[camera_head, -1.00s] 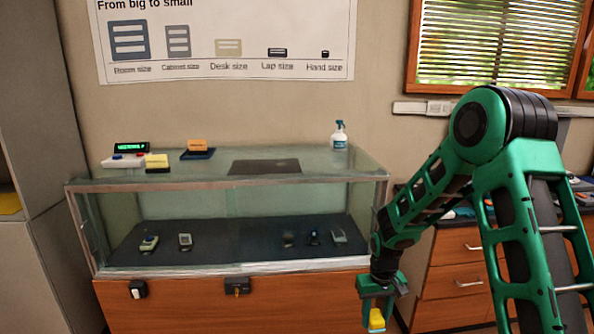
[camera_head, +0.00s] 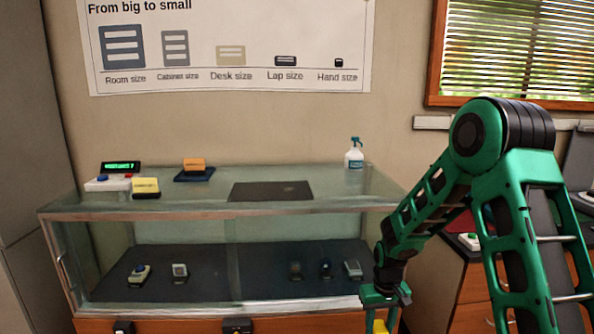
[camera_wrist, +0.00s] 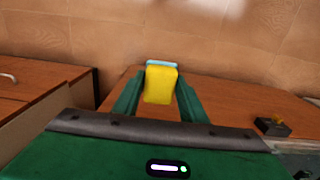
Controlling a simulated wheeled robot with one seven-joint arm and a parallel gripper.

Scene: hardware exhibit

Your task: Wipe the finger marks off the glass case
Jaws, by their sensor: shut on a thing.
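The glass case (camera_head: 140,207) stands ahead on a wooden base, with a metal-edged frame and small devices on a dark floor inside. I cannot make out finger marks on its panes. My gripper (camera_head: 385,298) is low in front of the case's right end in the head view. It is shut on a yellow block with a pale blue face, perhaps a sponge (camera_wrist: 161,86). The sponge's lower part is cut off by the head view's bottom edge. It appears apart from the glass. A spray bottle (camera_head: 354,155) stands on the case top at the back right.
On the case top are a dark mat (camera_head: 272,191), an orange block on a dark stand (camera_head: 194,170), a yellow block (camera_head: 146,189) and a small green display (camera_head: 121,167). A wooden cabinet (camera_head: 474,287) stands to the right. A dark box (camera_wrist: 272,126) is on the wooden front.

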